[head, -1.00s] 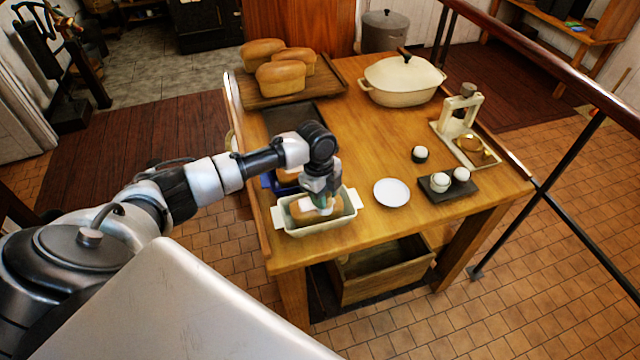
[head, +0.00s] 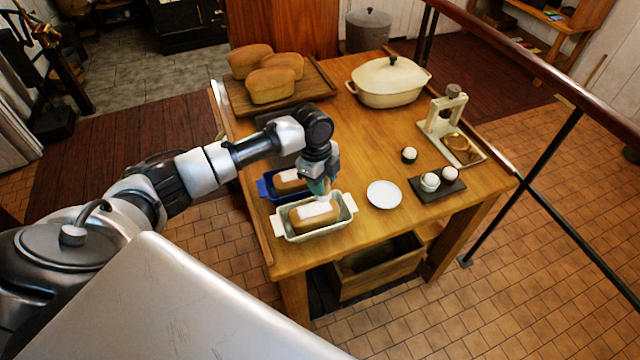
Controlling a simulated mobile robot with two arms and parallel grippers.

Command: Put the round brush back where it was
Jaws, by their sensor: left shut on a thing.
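My left gripper (head: 319,184) points down over the right part of a cream loaf dish (head: 290,238). It is shut on the round brush (head: 320,188), of which only a small greenish part shows; the jaws hide most of it. The brush's lower end is just above or at the loaf (head: 312,220) in that dish; I cannot tell if they touch. This loaf has a white patch on top. A blue dish (head: 265,188) behind it holds another loaf (head: 290,182) with a white top. My right gripper is not in view.
A white plate (head: 384,194) lies right of the dishes. A dark tray (head: 440,191) with two white round things, a small dark-and-white round thing (head: 409,155), a cream press (head: 447,125) and a lidded casserole (head: 388,82) stand farther right. Several loaves sit on a board (head: 235,104) behind.

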